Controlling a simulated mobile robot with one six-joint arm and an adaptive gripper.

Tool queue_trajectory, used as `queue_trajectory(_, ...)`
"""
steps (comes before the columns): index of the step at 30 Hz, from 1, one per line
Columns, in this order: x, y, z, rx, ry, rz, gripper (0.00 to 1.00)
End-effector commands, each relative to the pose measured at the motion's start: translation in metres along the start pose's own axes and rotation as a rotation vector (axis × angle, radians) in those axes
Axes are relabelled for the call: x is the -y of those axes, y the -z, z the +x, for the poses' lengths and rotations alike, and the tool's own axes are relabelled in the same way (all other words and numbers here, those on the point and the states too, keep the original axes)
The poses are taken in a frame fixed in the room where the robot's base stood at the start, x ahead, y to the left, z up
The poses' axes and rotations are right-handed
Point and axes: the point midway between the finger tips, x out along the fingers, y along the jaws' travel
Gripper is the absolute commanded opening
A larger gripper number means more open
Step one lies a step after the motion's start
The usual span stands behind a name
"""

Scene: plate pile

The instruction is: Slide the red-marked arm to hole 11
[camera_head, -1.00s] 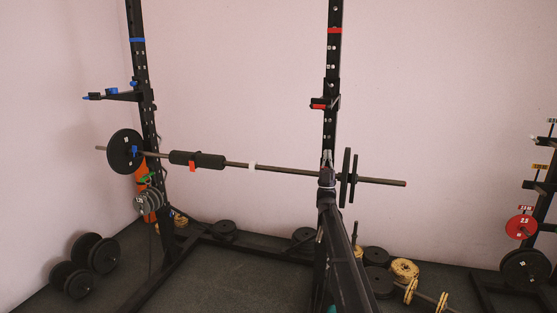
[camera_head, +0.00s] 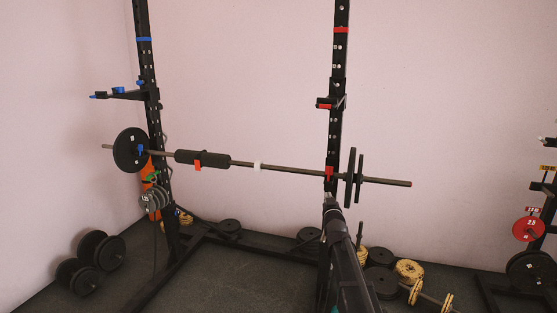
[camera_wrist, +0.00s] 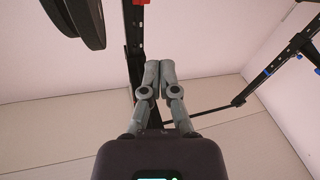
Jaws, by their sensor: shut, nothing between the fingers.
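The red-marked arm (camera_head: 325,103) juts a short way left from the right upright (camera_head: 338,65) of the rack, below a red band (camera_head: 341,30). Hole numbers are too small to read. My gripper (camera_head: 330,200) is in front of the same upright, well below the red-marked arm and just under the red-marked bar holder (camera_head: 329,174). It looks apart from the arm. In the wrist view my gripper (camera_wrist: 159,64) has its two grey fingers together, with nothing between them, and the dark upright (camera_wrist: 133,45) passes behind them.
A barbell (camera_head: 290,170) with a black pad (camera_head: 202,158) crosses the rack, its right plates (camera_head: 355,178) close to my gripper. A blue-marked arm (camera_head: 122,94) is on the left upright. Plates (camera_head: 380,282) lie on the floor at right. The wall side is clear.

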Motion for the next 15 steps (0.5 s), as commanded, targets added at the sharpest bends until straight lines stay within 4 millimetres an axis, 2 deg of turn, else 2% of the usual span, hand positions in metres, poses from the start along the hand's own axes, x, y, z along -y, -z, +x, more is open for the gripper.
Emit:
queue_trajectory(1,0.002,-0.009,-0.014,0.056,0.009,0.005,0.00)
queue_trajectory(11,0.015,-0.072,-0.090,0.454,0.066,0.039,0.00)
queue_trajectory(15,0.020,-0.095,-0.130,0.625,0.085,0.052,0.00)
